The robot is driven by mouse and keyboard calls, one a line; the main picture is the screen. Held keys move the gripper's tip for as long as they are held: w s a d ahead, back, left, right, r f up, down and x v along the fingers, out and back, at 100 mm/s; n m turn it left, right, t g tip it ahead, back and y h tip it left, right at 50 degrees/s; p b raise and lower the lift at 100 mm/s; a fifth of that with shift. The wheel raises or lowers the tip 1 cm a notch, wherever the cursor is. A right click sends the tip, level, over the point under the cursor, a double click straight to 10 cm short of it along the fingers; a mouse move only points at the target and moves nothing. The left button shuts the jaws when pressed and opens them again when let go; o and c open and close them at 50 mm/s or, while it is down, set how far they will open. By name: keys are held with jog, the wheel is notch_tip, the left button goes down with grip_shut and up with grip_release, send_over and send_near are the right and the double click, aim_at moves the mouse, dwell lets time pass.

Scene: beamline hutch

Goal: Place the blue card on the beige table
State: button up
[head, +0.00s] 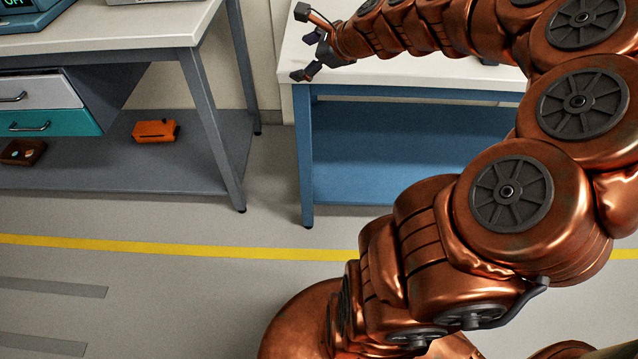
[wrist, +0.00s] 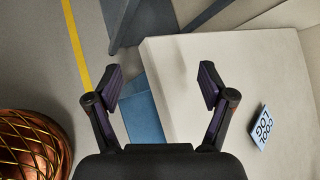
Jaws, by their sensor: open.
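My gripper (head: 308,56) is at the front left corner of the blue-framed table in the head view. In the wrist view my gripper (wrist: 160,83) is open, with nothing between its fingers, above the table's edge. The beige tabletop (wrist: 190,115) also shows in the head view (head: 420,78). A small pale blue card (wrist: 262,127) with dark lettering "COOL LOG" lies on this tabletop, right of the right finger and apart from it. In the head view the card does not show; my arm covers part of the tabletop.
A grey-framed bench (head: 130,32) stands to the left, across a narrow gap. It has a drawer unit (head: 45,105), and an orange box (head: 156,131) on its lower shelf. The blue lower shelf (head: 400,150) is empty where visible. A yellow line (head: 160,246) crosses the open floor.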

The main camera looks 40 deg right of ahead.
jog(key=s+a+f+n+g+y, duration=0.1)
jog(key=s+a+f+n+g, duration=0.3)
jog(key=s+a+n, duration=0.5)
jog(key=s+a+f+n+g, duration=0.4)
jog(key=a+n, duration=0.3)
jog(key=a, duration=0.4)
jog(key=s+d+f+n+g+h, duration=0.1)
jog(key=s+n+g, duration=0.4)
jog(key=s+n, duration=0.5)
jog(key=s+f+h, duration=0.1)
jog(key=s+h, duration=0.1)
jog(key=s, duration=0.6)
jog(key=shift+d+f+h, duration=0.15)
jog(key=shift+f+h, duration=0.05)
jog(key=shift+h, duration=0.1)
